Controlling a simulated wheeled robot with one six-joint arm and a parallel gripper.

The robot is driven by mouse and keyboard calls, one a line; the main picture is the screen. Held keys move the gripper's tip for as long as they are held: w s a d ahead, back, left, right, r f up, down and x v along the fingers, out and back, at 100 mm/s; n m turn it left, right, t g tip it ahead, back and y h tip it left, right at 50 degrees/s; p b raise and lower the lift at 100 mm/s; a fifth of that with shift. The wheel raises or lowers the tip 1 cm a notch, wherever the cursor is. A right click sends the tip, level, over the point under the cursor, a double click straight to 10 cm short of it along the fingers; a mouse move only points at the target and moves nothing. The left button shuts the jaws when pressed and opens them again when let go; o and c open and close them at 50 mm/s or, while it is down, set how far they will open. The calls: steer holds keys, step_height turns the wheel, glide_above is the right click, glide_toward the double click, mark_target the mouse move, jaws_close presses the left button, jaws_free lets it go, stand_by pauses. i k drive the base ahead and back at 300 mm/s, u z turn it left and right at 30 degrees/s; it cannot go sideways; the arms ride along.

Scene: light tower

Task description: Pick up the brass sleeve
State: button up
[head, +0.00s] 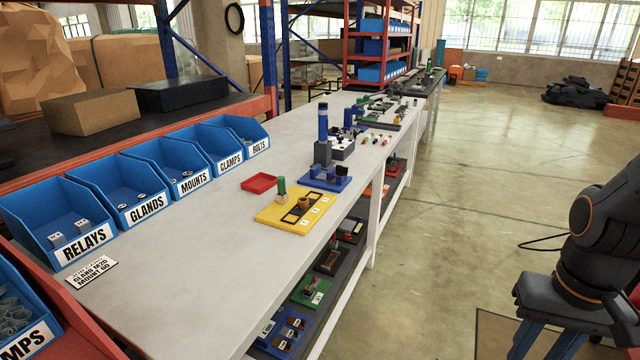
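A yellow board (275,213) lies on the long grey bench. A green cylinder (281,187) stands upright on its far left side. A small brownish, brass-like piece (304,203) sits on the board's dark strip; it may be the brass sleeve, but it is too small to tell.
A red tray (259,183) lies beside the yellow board. A blue base (330,182) with a tall blue-topped tower (323,130) stands behind. Labelled blue bins (130,190) line the bench's left side. The bench front-left is mostly bare; open floor (470,180) lies right.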

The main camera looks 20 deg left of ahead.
mark_target(303, 202)
steer(key=i, duration=2.25)
steer(key=u, duration=2.8)
